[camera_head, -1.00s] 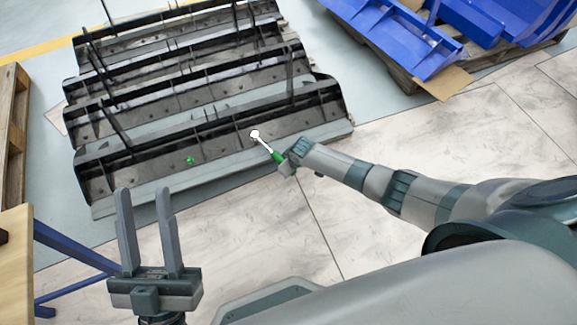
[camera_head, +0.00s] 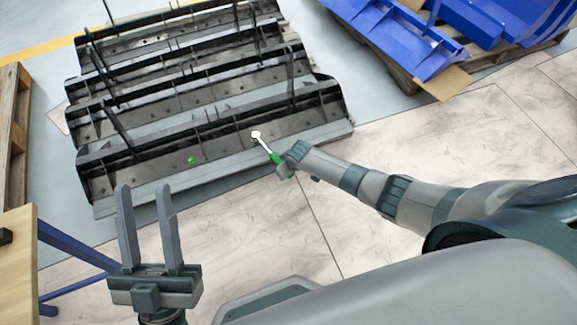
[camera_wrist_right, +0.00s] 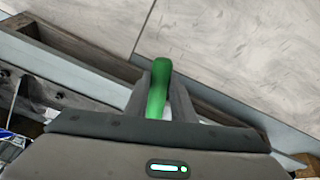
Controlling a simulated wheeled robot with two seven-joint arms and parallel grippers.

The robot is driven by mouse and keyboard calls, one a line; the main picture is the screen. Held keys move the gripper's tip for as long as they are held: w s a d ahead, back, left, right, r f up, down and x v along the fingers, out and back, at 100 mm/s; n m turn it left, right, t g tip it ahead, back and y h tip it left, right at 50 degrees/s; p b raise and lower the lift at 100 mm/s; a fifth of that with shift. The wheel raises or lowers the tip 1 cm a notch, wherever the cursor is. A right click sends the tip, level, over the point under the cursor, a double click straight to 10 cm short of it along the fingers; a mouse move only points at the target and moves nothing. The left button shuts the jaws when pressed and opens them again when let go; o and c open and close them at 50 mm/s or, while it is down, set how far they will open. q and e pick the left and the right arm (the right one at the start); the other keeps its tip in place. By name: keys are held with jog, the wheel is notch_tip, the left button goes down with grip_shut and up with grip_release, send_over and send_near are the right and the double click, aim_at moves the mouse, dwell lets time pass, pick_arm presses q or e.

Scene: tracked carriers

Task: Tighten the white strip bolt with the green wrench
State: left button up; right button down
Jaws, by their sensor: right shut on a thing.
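The green wrench has a green handle (camera_head: 277,157) and a pale shaft ending in a white head (camera_head: 256,135) over the near dark carrier (camera_head: 215,135). My right gripper (camera_head: 284,168) is shut on the handle, which also shows between the fingers in the right wrist view (camera_wrist_right: 158,88). A white bolt cannot be told apart from the white wrench head. A small green bolt (camera_head: 191,160) sits on the near carrier, left of the wrench. My left gripper (camera_head: 147,228) is open and empty, with its two fingers upright and apart, in front of the carrier.
Several dark carriers with upright posts lie in rows on the floor. Blue parts (camera_head: 400,40) sit on a pallet at the upper right. A wooden table (camera_head: 18,270) with blue legs is at the left. The pale tiled floor is clear at the right.

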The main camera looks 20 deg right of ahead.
jog(key=shift+a, duration=0.3)
jog(key=shift+s+a+f+m+p, duration=0.15)
jog(key=shift+a+m+p, duration=0.1)
jog(key=shift+a+m, duration=0.15)
jog(key=shift+s+a+r+m+p, duration=0.1)
jog(key=shift+s+a+m+p, duration=0.1)
jog(key=shift+a+m, duration=0.15)
dwell(0.4)
jog(key=shift+a+f+m+p, duration=0.1)
jog(key=shift+a+m+p, duration=0.2)
jog(key=shift+a+m, duration=0.4)
jog(key=shift+s+a, duration=0.1)
jog(key=shift+a, duration=0.25)
jog(key=shift+a+m, duration=0.45)
jog(key=shift+a, duration=0.25)
jog(key=shift+a, duration=0.15)
